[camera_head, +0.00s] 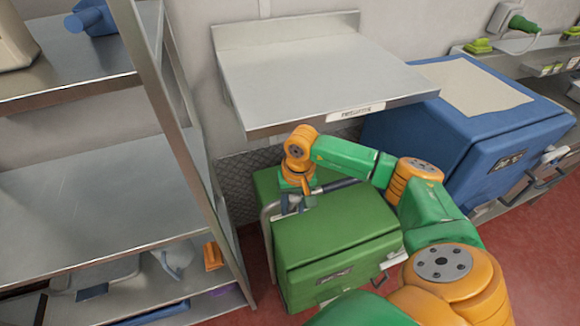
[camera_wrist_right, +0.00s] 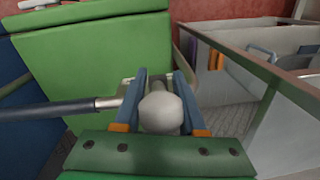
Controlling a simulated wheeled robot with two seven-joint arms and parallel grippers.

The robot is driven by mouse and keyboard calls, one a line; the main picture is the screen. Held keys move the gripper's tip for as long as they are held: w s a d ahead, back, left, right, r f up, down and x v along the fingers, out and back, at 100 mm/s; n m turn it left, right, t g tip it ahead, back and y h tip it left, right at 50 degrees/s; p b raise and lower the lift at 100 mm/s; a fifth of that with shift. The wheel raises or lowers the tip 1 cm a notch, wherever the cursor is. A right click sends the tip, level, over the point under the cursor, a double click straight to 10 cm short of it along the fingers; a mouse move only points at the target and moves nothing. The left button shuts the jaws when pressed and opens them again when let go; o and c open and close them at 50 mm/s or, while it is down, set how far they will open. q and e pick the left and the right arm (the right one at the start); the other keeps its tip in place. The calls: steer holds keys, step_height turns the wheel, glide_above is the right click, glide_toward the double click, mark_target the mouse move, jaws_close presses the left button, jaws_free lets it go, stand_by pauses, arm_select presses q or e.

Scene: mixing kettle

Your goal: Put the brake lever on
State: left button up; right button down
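A green box-shaped unit (camera_head: 335,235) stands low under the steel shelf. A bar with a dark grip and a metal end (camera_head: 338,186) lies across its top; I take it to be the brake lever. It also shows in the right wrist view (camera_wrist_right: 60,107), coming in from the left to a metal bracket beside the fingers. My right gripper (camera_head: 291,203) points down at the unit's left top edge. In the wrist view its blue fingers (camera_wrist_right: 160,80) straddle a pale rounded knob (camera_wrist_right: 160,112). I cannot tell whether they press on it. My left gripper is out of view.
A steel shelf (camera_head: 310,70) overhangs the unit from behind. A metal rack (camera_head: 90,195) stands close on the left, with loose items on its lower shelves. A blue unit (camera_head: 480,125) stands on the right. Red floor (camera_head: 530,250) is clear at the lower right.

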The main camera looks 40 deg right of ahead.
steer(key=shift+c, duration=2)
jaws_free()
step_height(320, 180, up, 7)
steer(key=p, duration=0.4)
steer(key=shift+s+d+r+p, duration=0.15)
steer(key=shift+p, duration=0.2)
